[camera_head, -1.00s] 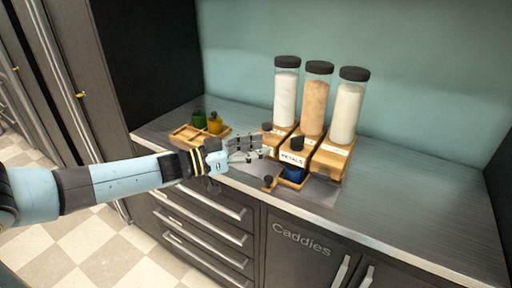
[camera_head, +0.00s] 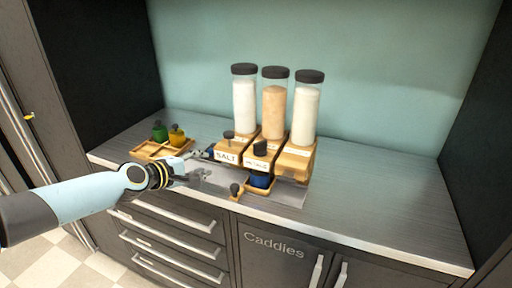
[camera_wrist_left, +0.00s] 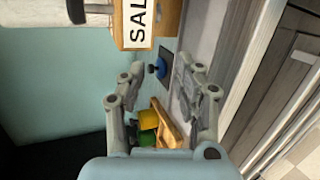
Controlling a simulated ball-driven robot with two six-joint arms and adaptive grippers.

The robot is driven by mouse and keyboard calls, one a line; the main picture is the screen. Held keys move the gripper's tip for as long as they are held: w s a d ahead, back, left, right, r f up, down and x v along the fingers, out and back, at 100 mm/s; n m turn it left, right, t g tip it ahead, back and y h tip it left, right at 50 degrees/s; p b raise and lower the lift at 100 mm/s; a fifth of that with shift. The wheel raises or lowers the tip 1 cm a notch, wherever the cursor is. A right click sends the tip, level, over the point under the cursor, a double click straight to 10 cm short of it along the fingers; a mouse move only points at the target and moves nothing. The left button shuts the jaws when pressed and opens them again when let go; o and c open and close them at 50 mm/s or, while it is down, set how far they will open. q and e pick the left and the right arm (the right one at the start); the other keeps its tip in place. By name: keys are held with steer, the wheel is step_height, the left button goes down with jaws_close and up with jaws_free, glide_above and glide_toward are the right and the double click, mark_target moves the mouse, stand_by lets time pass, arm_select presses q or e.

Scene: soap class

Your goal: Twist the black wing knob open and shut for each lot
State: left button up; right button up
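Three clear dispensers with black lids stand in wooden bases: white grains in the left one (camera_head: 244,105), peach in the middle one (camera_head: 275,110), cream in the right one (camera_head: 305,115). A black knob (camera_head: 228,135) tops the SALT base (camera_head: 227,156); it shows in the left wrist view (camera_wrist_left: 78,10). Another black knob (camera_head: 261,147) tops the middle base. A blue cup (camera_head: 260,180) sits below the middle base. My left gripper (camera_head: 206,163) is left of the SALT base, empty, its fingers apart. A blue piece with a black knob (camera_wrist_left: 163,70) shows beyond its fingers. My right gripper is out of view.
A wooden tray (camera_head: 147,152) with a green jar (camera_head: 159,132) and a yellow jar (camera_head: 177,137) stands at left. A small black knob (camera_head: 235,189) on wood is near the counter's front. The counter right of the dispensers is clear.

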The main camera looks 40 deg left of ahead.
arm_select(q)
steer(key=d+r+n+h+b, duration=0.1)
steer(key=d+n+h, duration=0.4)
steer(key=d+n, duration=0.15)
steer(key=n+t+h+b, duration=0.2)
steer(key=n+t+b, duration=0.1)
steer(key=n, duration=0.3)
glide_toward(256, 144)
steer(key=w+b, duration=0.1)
steer(key=b, duration=0.3)
steer(key=w+f+b, duration=0.1)
steer(key=b, duration=0.3)
steer(key=shift+d+f+m, duration=0.1)
steer(key=shift+d+m, duration=0.15)
steer(key=p+x, duration=0.1)
steer(key=x, duration=0.1)
steer(key=p+x, duration=0.1)
steer(key=x, duration=0.2)
steer(key=r+p+x, duration=0.1)
steer(key=x, duration=0.1)
steer(key=shift+w, duration=0.35)
steer(key=shift+w+d, duration=0.15)
steer(key=shift+w, duration=0.15)
steer(key=shift+f, duration=0.1)
steer(key=shift+c, duration=0.4)
jaws_close()
